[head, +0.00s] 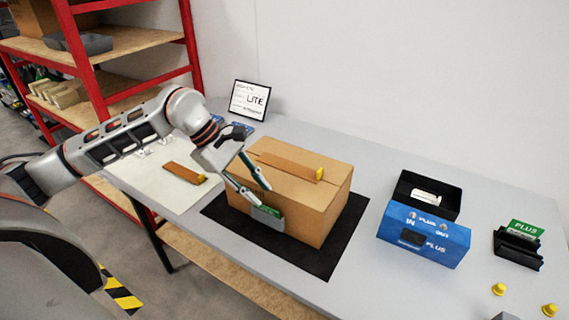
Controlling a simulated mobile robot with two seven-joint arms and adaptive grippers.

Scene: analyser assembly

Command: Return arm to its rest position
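My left arm comes in from the left and reaches over the table. My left gripper (263,196) is tilted down at the front left side of a cardboard box (306,210). Its two fingers are apart, with nothing visible between them. A small grey and green part (268,218) is just below the fingertips, against the front of the box; I cannot tell whether a finger touches it.
The box stands on a black mat (328,262) on the grey table (370,160). To the right are a blue PLUS housing (424,240), a black tray (450,205), a black holder with a green PLUS card (526,229) and yellow caps (499,289). A LITE sign (250,100) stands behind. Red shelves (188,50) are at left.

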